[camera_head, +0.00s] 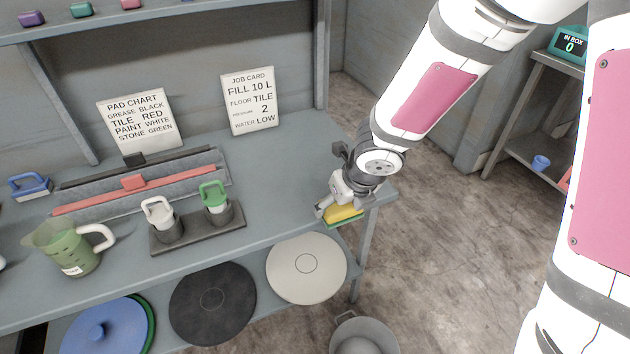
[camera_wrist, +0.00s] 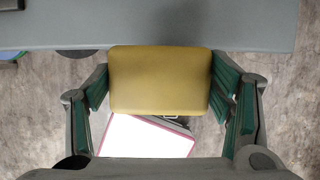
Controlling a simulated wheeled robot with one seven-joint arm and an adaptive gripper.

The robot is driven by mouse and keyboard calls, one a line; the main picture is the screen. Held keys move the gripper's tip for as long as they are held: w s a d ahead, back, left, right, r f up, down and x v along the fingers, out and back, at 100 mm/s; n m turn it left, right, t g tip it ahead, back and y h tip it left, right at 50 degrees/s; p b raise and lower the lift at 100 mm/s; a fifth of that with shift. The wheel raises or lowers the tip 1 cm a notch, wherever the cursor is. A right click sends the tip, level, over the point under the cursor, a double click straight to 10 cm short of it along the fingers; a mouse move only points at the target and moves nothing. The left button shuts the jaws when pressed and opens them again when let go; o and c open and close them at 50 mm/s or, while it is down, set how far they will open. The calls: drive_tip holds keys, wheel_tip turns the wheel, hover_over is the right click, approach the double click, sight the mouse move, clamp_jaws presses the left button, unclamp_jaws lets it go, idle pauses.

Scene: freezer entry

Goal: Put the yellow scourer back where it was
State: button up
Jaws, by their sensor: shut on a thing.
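The yellow scourer (camera_head: 343,213) is a small block with a yellow top and a green lower edge. My gripper (camera_head: 340,207) is shut on it at the right front corner of the grey bench (camera_head: 285,190). In the wrist view the scourer (camera_wrist: 160,80) sits level between the two fingers, with its yellow face toward the camera. The bench edge (camera_wrist: 150,25) lies across the top of that view, and floor shows on both sides below it. I cannot tell whether the scourer touches the bench.
A holder (camera_head: 198,228) with white-handled and green-handled items stands mid-bench. A green jug (camera_head: 70,248) stands at left, a blue-handled block (camera_head: 30,186) behind it. Two cards (camera_head: 249,101) lean at the back. Round pads (camera_head: 306,268) lie below; a bucket (camera_head: 363,335) is on the floor.

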drive_tip(key=p, duration=0.2)
hover_over(313, 181)
drive_tip(key=s, duration=0.1)
drive_tip(key=shift+s+d+f, duration=0.1)
drive_tip(key=shift+d+f, duration=0.05)
drive_tip(key=shift+f, duration=0.25)
drive_tip(key=shift+s+d+f, duration=0.1)
drive_tip(key=shift+d+f, duration=0.05)
drive_tip(key=shift+f, duration=1.95)
drive_tip(key=shift+f, duration=0.1)
drive_tip(key=o, duration=1.3)
drive_tip(key=p+v, duration=0.1)
drive_tip(key=v, duration=1.1)
drive_tip(key=shift+s+d, duration=0.1)
